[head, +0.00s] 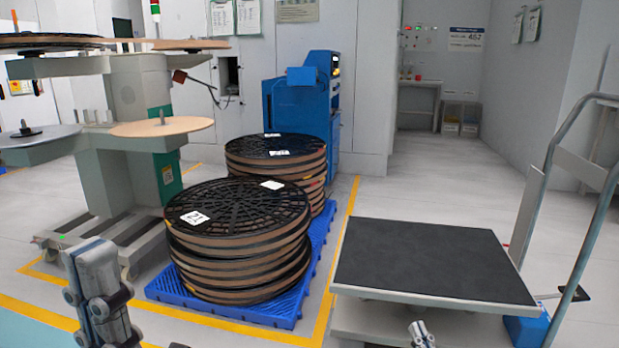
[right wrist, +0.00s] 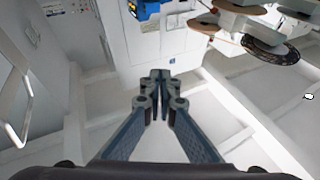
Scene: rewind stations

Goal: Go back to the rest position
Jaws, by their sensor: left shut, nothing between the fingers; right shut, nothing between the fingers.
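My left gripper (head: 92,268) shows at the lower left of the head view, grey, with its fingers together and nothing held. It is in front of the stacked reels and apart from them in the picture. My right gripper (head: 419,332) barely shows at the bottom edge of the head view, below the cart. In the right wrist view its fingers meet at the tips (right wrist: 160,78), shut and empty, with pale floor and wall beyond.
Black reels stand in a near stack (head: 240,222) and a far stack (head: 300,150) on a blue pallet (head: 312,270). A cart with a dark top (head: 425,258) stands at right. A rewind machine (head: 140,90) is at left. Open floor (head: 435,180) lies behind the cart.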

